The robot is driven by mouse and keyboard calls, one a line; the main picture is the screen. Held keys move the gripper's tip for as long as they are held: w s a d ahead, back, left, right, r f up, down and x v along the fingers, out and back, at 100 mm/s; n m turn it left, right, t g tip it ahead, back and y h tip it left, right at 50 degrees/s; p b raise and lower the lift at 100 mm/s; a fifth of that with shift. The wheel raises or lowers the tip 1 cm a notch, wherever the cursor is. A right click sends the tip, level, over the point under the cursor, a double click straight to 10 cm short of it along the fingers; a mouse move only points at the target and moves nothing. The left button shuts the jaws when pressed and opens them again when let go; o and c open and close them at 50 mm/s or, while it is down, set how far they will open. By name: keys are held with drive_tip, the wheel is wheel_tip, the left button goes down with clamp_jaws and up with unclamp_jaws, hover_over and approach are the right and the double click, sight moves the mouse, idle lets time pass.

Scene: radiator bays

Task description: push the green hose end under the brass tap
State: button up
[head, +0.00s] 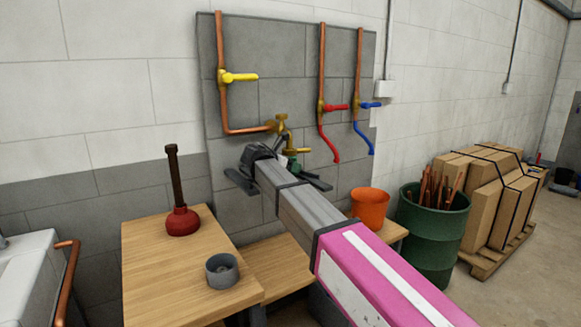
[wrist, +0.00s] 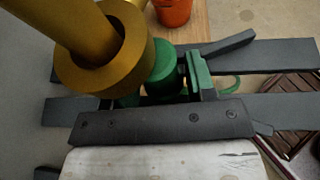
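The brass tap (head: 282,126) comes off a copper pipe on the grey wall panel. In the wrist view its wide round brass mouth (wrist: 103,62) is at upper left, close to the camera. The green hose end (head: 293,165) shows partly behind my gripper (head: 279,181). In the wrist view the green hose end (wrist: 161,68) is just right of the brass mouth and partly hidden by it. My gripper is open, its dark fingers spread to both sides near the hose end. I cannot tell whether they touch it.
A wooden bench holds a red plunger (head: 182,220) and a grey cup (head: 222,270). An orange bucket (head: 370,207) stands right of my arm. Yellow (head: 238,77), red (head: 334,107) and blue (head: 370,105) valve handles are on the panel. A green barrel (head: 431,235) stands at right.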

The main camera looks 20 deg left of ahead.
drive_tip(key=c, duration=0.5)
drive_tip(key=shift+o, duration=0.2)
drive_tip(key=shift+w+a, duration=0.1)
drive_tip(key=shift+w+a, duration=0.7)
drive_tip(key=shift+a, duration=0.25)
drive_tip(key=o, duration=0.9)
drive_tip(key=shift+a+r, duration=0.1)
drive_tip(key=shift+c, duration=0.2)
drive_tip(key=shift+a, duration=0.15)
drive_tip(key=shift+o, duration=1)
drive_tip(key=d+v, duration=0.1)
drive_tip(key=v, duration=0.9)
drive_tip(key=shift+s, duration=0.3)
drive_tip(key=shift+s+a+r, duration=0.1)
drive_tip(key=shift+s, duration=0.25)
